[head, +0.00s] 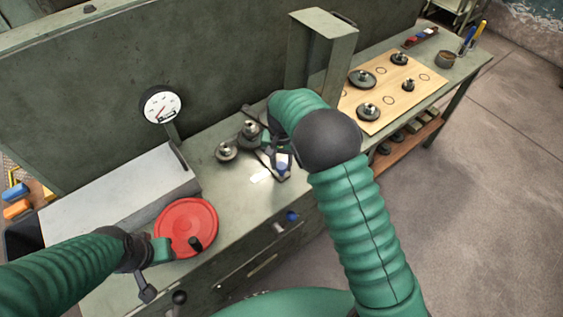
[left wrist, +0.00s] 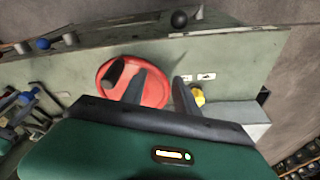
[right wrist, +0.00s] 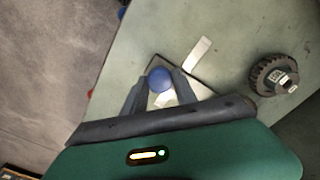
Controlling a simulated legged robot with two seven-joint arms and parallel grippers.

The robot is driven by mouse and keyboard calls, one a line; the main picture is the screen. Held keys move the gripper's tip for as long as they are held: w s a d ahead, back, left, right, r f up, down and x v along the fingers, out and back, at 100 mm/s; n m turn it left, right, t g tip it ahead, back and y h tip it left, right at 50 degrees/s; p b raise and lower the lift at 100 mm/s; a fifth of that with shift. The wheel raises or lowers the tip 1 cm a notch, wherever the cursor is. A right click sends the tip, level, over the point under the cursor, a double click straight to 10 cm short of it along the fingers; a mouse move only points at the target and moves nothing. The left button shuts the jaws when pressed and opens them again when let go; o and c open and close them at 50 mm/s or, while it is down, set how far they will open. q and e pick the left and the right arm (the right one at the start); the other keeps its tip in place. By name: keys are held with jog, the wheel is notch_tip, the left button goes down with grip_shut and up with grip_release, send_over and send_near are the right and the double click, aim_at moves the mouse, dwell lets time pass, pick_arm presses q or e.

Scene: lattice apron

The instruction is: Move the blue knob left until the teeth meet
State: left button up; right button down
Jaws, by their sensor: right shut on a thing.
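The blue knob (right wrist: 160,79) stands on a plate on the bench top, between the two fingers of my right gripper (right wrist: 159,92), which is shut on it. In the head view the knob (head: 282,167) shows partly, beside my right gripper (head: 276,158). A toothed gear (right wrist: 273,77) lies apart from the knob in the right wrist view. In the head view two gears stand left of the gripper, a nearer one (head: 227,151) and a farther one (head: 250,132). Whether their teeth touch is unclear. My left gripper (left wrist: 158,84) is open beside the red wheel (left wrist: 152,92) and its black handle.
A dial gauge (head: 161,105) stands behind a grey box (head: 120,195). A wooden board (head: 387,97) with several gears lies at the right, past a green upright (head: 322,50). A second blue knob (head: 292,216) sits on the cabinet front. White labels lie near the gripped knob.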

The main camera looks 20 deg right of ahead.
jog(key=shift+s+a+r+p, duration=0.15)
jog(key=shift+a+r+p, duration=0.05)
jog(key=shift+a+p, duration=0.3)
jog(key=shift+s+a, duration=0.15)
jog(key=shift+a, duration=0.25)
jog(key=shift+f, duration=0.15)
jog(key=c, duration=1)
grip_release()
jog(key=shift+a, duration=0.1)
jog(key=shift+o, duration=0.2)
notch_tip(320, 180, up, 17)
jog(key=shift+f, duration=0.15)
